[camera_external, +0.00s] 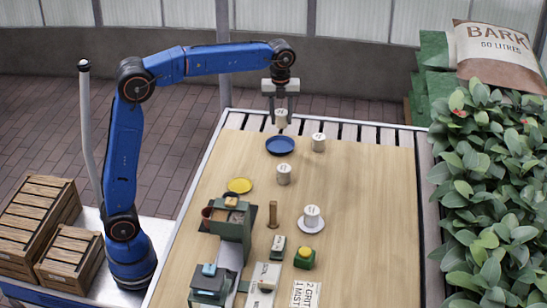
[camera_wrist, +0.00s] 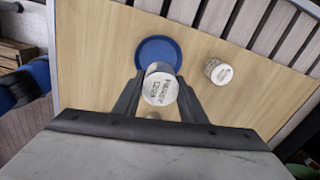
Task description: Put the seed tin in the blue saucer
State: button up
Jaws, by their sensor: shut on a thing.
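My gripper (camera_external: 281,112) is at the far end of the table, shut on a seed tin (camera_external: 281,119). The tin is pale with dark lettering, and its labelled end faces the camera in the wrist view (camera_wrist: 160,88). The blue saucer (camera_external: 281,146) lies on the table just below the held tin in the external view. In the wrist view the saucer (camera_wrist: 158,48) shows partly behind the tin. The tin appears held above the table; whether it is over the saucer is hard to tell. The saucer looks empty where visible.
Similar tins stand right of the blue saucer (camera_external: 318,142), nearer on the table (camera_external: 284,174), and on a white saucer (camera_external: 312,214). A yellow saucer (camera_external: 239,185) lies at left. A wooden post (camera_external: 273,215) and several small boxes occupy the near end. Leafy plants (camera_external: 490,190) line the right edge.

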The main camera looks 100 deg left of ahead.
jog(key=shift+s+a+f, duration=0.15)
jog(key=shift+f, duration=4.8)
jog(key=shift+f, duration=0.15)
jog(key=o, duration=0.8)
notch_tip(320, 180, up, 12)
jog(key=shift+s+r, duration=0.1)
jog(key=shift+r, duration=0.1)
